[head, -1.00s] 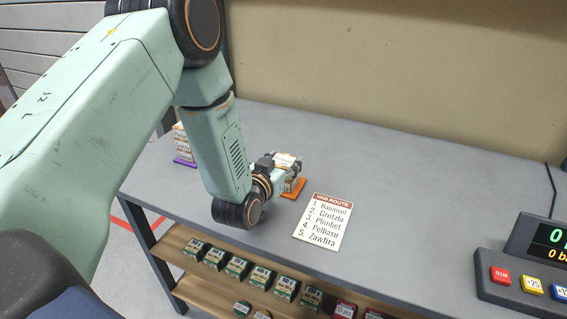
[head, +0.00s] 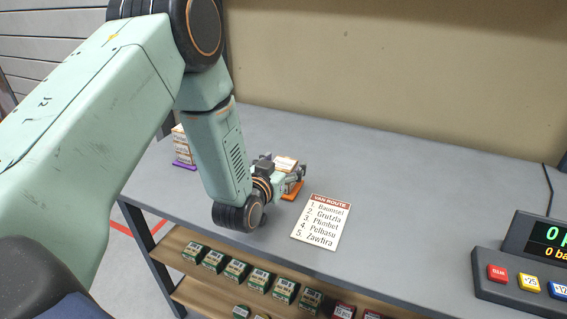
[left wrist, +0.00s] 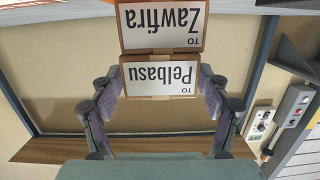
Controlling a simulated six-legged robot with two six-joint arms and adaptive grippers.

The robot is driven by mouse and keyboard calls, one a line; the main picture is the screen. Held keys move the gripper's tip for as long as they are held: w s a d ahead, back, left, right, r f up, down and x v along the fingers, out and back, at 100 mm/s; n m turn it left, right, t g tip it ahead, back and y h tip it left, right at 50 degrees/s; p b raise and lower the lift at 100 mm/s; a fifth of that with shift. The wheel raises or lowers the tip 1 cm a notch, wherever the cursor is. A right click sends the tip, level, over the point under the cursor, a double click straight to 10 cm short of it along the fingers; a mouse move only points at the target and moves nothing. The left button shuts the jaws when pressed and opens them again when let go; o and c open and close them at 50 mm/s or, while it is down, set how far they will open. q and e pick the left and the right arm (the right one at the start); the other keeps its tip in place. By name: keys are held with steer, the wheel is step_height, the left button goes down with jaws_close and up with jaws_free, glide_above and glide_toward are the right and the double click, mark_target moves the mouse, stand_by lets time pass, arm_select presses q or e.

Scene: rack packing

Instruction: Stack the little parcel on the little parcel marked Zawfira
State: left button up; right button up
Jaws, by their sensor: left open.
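In the left wrist view, which is upside down, a little parcel labelled Pelbasu (left wrist: 160,76) sits directly against a little parcel marked Zawfira (left wrist: 162,25), on top of it once the picture is righted. My left gripper (left wrist: 160,85) is open, with its pads on either side of the Pelbasu parcel and narrow gaps visible. In the head view the parcel stack (head: 285,162) stands on an orange mat (head: 294,190), with my left gripper (head: 283,169) around it and partly hiding it. My right gripper is not in view.
Another parcel stack (head: 181,143) stands on a purple mat (head: 184,165), partly behind my left arm. A van route card (head: 321,222) lies right of the orange mat. A button console (head: 525,275) is at the right. Several small boxes fill the shelf (head: 185,286) below.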

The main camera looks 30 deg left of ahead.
arm_select(q)
steer(key=shift+s+f, duration=0.3)
steer(key=shift+f, duration=0.3)
steer(key=shift+w+r+p, duration=0.25)
steer(key=shift+r+p, duration=0.25)
steer(key=shift+p, duration=0.1)
steer(key=s, duration=0.3)
steer(key=s+r, duration=0.1)
steer(key=s, duration=0.2)
steer(key=s+r+p, duration=0.1)
steer(key=s, duration=0.2)
steer(key=shift+s+d+r, duration=0.15)
steer(key=shift+s+d, duration=0.2)
steer(key=shift+s+a, duration=0.1)
steer(key=shift+s, duration=0.6)
steer(key=shift+s+r, duration=0.15)
steer(key=shift+s, duration=0.05)
